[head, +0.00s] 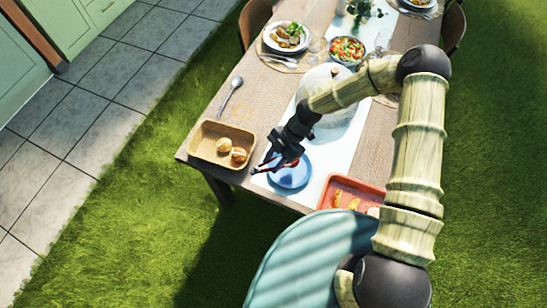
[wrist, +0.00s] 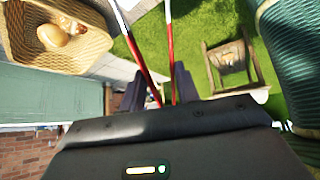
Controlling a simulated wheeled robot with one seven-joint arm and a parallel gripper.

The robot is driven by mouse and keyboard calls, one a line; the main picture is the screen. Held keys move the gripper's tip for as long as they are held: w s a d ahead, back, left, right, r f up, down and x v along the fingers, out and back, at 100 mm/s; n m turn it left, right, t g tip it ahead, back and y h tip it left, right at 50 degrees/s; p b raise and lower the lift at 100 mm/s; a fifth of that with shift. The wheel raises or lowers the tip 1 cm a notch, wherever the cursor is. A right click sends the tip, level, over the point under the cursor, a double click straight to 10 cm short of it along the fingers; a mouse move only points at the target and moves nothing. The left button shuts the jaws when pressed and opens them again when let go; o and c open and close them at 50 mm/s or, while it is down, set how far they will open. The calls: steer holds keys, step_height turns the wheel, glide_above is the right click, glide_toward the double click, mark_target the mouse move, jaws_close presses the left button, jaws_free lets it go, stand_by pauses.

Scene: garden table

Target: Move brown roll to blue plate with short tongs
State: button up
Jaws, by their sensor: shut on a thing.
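My gripper (head: 274,163) is shut on the short tongs (head: 266,161), which have red grips and silver arms. In the wrist view the tongs (wrist: 150,66) point away from my gripper (wrist: 152,95), their two arms spread apart, with their tips out of frame. Nothing shows between the visible arms. The brown roll (head: 239,155) lies in a wicker basket (head: 199,153) beside a paler roll (head: 223,146). My gripper is just right of the basket. The blue plate (head: 289,180) is below and right of my gripper, partly covered by it, and its visible part is bare.
An orange tray (head: 328,188) with several food pieces lies right of the plate. A spoon (head: 231,92) lies behind the basket. A glass dome (head: 330,110), a salad bowl (head: 346,50) and a plate of food (head: 287,37) stand farther back. A teal chair (head: 290,265) is at the front.

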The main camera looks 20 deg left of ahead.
step_height(320, 180, down, 4)
steer(key=shift+r+b, duration=0.2)
steer(key=shift+b, duration=0.45)
steer(key=o, duration=0.5)
steer(key=shift+c, duration=0.2)
step_height(320, 180, up, 10)
steer(key=p, duration=0.5)
stand_by(0.6)
